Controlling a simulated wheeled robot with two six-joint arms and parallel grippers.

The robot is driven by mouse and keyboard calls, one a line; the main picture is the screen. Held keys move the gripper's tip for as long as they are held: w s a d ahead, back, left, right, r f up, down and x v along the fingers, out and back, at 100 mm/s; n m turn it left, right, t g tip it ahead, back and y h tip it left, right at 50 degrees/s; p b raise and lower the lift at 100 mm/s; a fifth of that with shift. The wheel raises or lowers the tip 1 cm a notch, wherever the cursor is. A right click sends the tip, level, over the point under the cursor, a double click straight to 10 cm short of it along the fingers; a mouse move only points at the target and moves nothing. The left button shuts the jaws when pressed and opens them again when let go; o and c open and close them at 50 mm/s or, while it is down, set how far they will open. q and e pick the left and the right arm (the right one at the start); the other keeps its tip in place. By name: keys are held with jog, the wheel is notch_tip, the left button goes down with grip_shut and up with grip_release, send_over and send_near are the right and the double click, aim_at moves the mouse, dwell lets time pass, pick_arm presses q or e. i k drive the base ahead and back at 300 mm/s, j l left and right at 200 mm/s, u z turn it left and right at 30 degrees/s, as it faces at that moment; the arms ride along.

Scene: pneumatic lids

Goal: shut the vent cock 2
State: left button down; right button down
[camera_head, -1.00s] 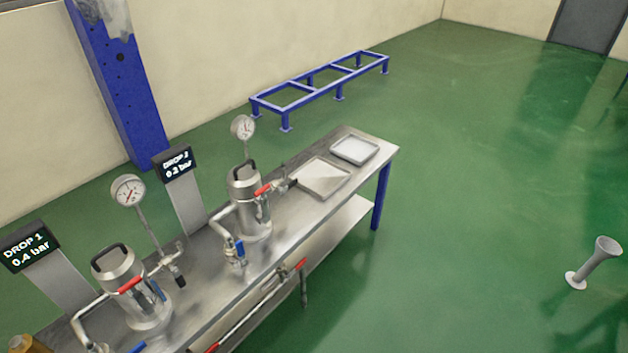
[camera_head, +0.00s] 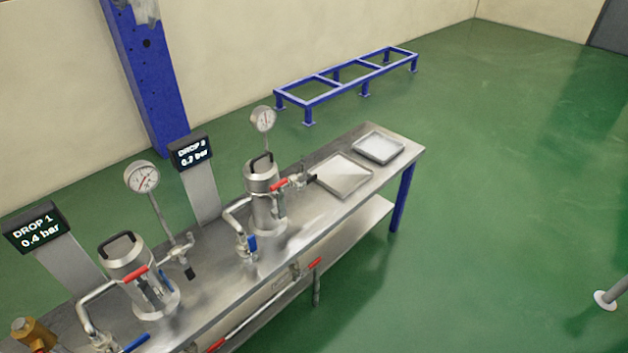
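The second pressure pot (camera_head: 264,205) stands upright on the steel bench, with a black handle on its lid. A small cock with a dark lever (camera_head: 309,179) sits on a pipe at its right; I take this as vent cock 2, though no label shows. A red lever (camera_head: 279,185) is on the pot's near side. A valve with a blue lever (camera_head: 252,243) is at its lower left. The drop 2 display (camera_head: 191,152) appears to read 0.2 bar. The cock is too small to tell whether it is open.
The first pot (camera_head: 130,264) and its drop 1 display (camera_head: 36,228), reading 0.4 bar, stand at the left. Two shallow trays lie on the bench's far end, one (camera_head: 379,148) beyond the other (camera_head: 343,175).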

aim_at(311, 179)
jog(key=i+l, duration=0.15)
jog(key=l, duration=0.2)
jog(key=i+l, duration=0.1)
jog(key=l, duration=0.25)
jog(key=i+l, duration=0.15)
jog(key=l, duration=0.2)
jog(key=i+l, duration=0.15)
jog(key=l, duration=0.25)
jog(key=i+l+z, duration=0.1)
jog(key=l, duration=0.25)
